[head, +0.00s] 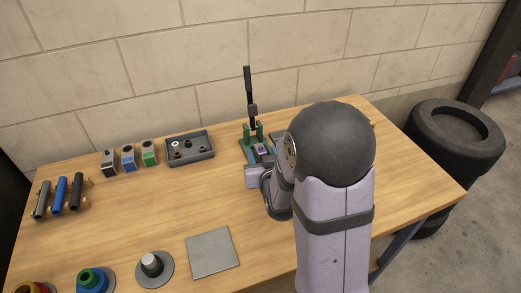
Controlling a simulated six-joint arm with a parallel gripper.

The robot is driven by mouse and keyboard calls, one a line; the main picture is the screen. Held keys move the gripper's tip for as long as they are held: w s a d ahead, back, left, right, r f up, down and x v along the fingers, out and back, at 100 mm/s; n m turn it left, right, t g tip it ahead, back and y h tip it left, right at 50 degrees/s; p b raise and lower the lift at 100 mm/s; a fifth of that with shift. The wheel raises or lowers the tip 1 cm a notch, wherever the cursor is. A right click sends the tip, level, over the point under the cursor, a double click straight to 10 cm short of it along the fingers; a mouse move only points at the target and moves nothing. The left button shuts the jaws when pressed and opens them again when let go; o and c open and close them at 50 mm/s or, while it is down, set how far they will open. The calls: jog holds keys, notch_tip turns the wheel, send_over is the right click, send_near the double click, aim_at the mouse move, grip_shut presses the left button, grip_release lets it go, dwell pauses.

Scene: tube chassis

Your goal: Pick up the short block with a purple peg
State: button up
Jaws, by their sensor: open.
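A small purple spot (263,150), likely the purple peg, shows at the green fixture (247,147) near the back of the table. The block under it is mostly hidden, and I cannot tell its height. My arm reaches over the right side of the table toward this spot. My gripper (262,163) is open, just in front of the purple peg; its fingertips are small and partly hidden by my wrist. I cannot tell whether it touches the block.
A black upright lever (250,95) rises from the fixture. A dark tray (190,148) of small parts and several coloured blocks (129,158) stand left of it. Tubes (60,195) lie on a rack at far left. A grey plate (212,254) lies in front; the middle table is clear.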

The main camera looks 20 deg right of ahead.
aim_at(259, 148)
jog(key=shift+p+x, duration=0.9)
jog(key=shift+x, duration=2.6)
jog(key=shift+c, duration=0.7)
grip_shut()
